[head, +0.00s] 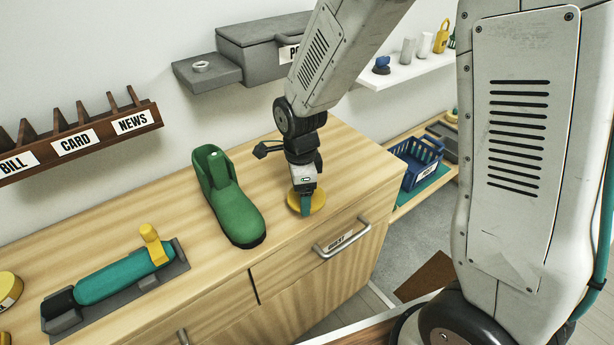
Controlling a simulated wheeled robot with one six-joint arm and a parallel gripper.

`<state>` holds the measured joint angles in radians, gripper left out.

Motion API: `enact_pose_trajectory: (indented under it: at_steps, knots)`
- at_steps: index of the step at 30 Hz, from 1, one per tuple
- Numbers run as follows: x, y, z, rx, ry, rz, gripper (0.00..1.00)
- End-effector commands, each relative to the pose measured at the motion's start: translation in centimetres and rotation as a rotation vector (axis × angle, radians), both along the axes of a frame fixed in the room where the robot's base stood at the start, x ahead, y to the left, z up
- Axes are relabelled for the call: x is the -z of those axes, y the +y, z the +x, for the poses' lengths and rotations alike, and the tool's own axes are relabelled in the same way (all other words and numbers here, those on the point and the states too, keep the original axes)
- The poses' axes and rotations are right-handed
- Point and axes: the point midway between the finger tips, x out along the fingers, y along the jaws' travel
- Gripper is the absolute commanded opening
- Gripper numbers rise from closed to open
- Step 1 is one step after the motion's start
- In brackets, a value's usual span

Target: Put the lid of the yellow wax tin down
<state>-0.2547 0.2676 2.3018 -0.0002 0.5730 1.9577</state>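A round yellow disc, the lid of the yellow wax tin (318,199), is at my gripper (305,203), above or on the right part of the wooden counter. My gripper points down, and one teal finger crosses the lid's near side; the other finger is hidden. The gripper appears shut on the lid. I cannot tell whether the lid touches the counter. A yellow round tin (9,286) with a partly cut-off label stands at the left picture edge. I cannot tell whether it is the lid's tin.
A green boot (232,205) stands left of my gripper on the counter (150,220). A teal roller-shaped thing with a yellow knob (125,272) lies in a grey tray farther left. A grey box (262,42) hangs behind. A blue basket (418,165) is on a lower shelf at right.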

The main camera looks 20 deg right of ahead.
Motion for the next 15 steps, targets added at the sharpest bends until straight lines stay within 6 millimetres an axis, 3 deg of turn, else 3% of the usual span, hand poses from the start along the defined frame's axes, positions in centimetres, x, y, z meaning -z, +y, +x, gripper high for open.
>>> enact_pose_trajectory:
  at_steps: [7, 15]
  knots:
    - [0.6, -3.9, 5.1, 0.007, 0.0, 0.0, 0.41]
    - [0.8, -5.3, 7.1, 0.003, -0.001, 0.0, 0.41]
